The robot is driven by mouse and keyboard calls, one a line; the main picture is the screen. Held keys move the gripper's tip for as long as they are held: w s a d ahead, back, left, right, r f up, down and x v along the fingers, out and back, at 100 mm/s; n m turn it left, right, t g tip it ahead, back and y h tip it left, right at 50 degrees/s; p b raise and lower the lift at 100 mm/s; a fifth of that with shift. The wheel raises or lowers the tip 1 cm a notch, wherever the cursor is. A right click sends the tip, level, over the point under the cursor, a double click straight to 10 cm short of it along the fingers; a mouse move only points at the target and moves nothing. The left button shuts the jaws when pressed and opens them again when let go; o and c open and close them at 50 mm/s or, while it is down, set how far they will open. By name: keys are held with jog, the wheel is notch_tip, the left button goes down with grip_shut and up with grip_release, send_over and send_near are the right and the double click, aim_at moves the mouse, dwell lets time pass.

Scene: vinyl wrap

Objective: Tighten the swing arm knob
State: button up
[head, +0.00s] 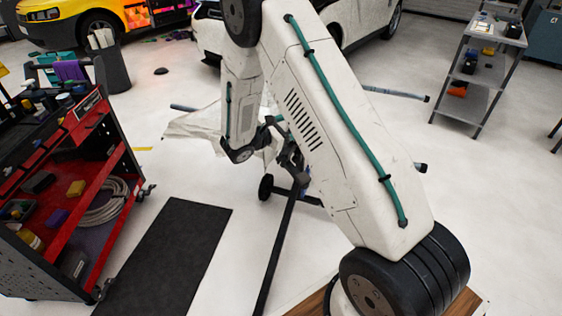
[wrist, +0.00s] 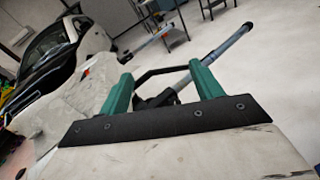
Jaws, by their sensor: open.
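My gripper shows in the wrist view (wrist: 160,76) with its two teal fingers apart. A dark fitting (wrist: 156,99) sits between the fingers, with a thin black bent bar (wrist: 160,71) behind it; I cannot tell whether the fitting is the swing arm knob or whether a finger touches it. A grey tube (wrist: 228,44) runs from there up to the right. In the head view a dark wheeled stand (head: 285,235) rises behind my arm, with dark joints (head: 290,155) near its top. My arm hides part of it and most of my gripper; no knob shows clearly there.
Grey tubes (head: 396,93) stick out right of my arm. A pale sheet (head: 195,124) hangs left of my wrist. A red tool cart (head: 85,130) stands left, beside a black mat (head: 165,255). A grey shelf (head: 480,100) stands at right. Floor between is clear.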

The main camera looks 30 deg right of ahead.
jog(key=w+a+f+n+t, duration=0.1)
jog(key=w+f+n+t, duration=0.35)
jog(key=f, duration=0.55)
jog(key=n+t+y, duration=0.3)
jog(key=n+t, duration=0.1)
jog(key=n, duration=0.2)
send_near(280, 162)
jog(key=x, duration=1.1)
jog(key=shift+s+r, duration=0.1)
jog(key=shift+c, duration=0.4)
jog(key=shift+m, duration=0.25)
jog(key=c, duration=0.9)
